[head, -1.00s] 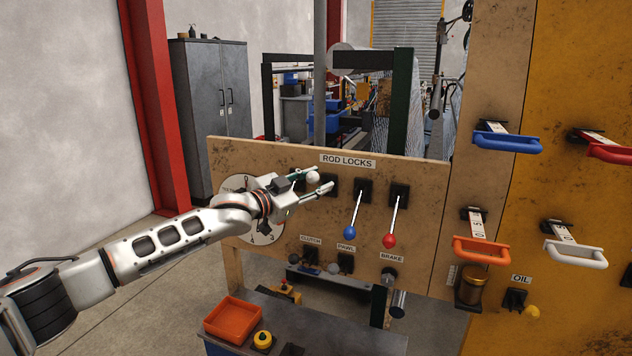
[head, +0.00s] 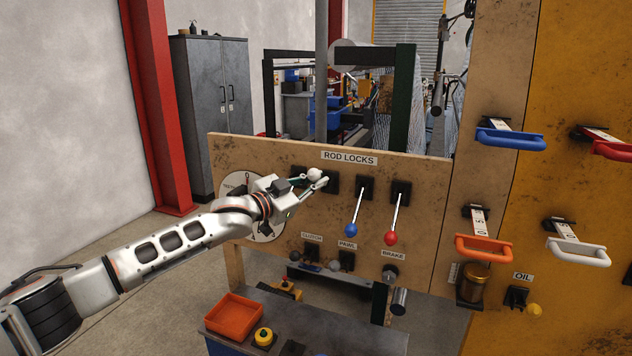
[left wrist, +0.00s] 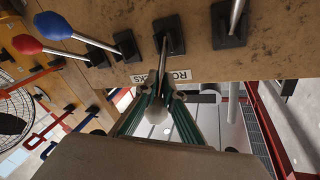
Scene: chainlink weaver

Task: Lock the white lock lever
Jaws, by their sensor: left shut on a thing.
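The white lock lever ends in a white ball knob (head: 314,174) under the ROD LOCKS sign (head: 349,158). My left gripper (head: 319,183) is shut on this knob. In the left wrist view the knob (left wrist: 157,113) sits between the green-sided fingers (left wrist: 158,100), and its rod runs to a black base plate (left wrist: 168,36) on the panel. In the head view the rod is mostly hidden by the gripper, and the knob is about level with its base, unlike the lowered blue and red knobs. My right gripper is not in view.
The blue-knobbed lever (head: 351,230) and red-knobbed lever (head: 391,238) hang down to the right on the same panel (head: 425,180). Another lever's base (head: 299,175) is close on the left. An orange tray (head: 234,318) sits on the bench below. Coloured handles stick out further right.

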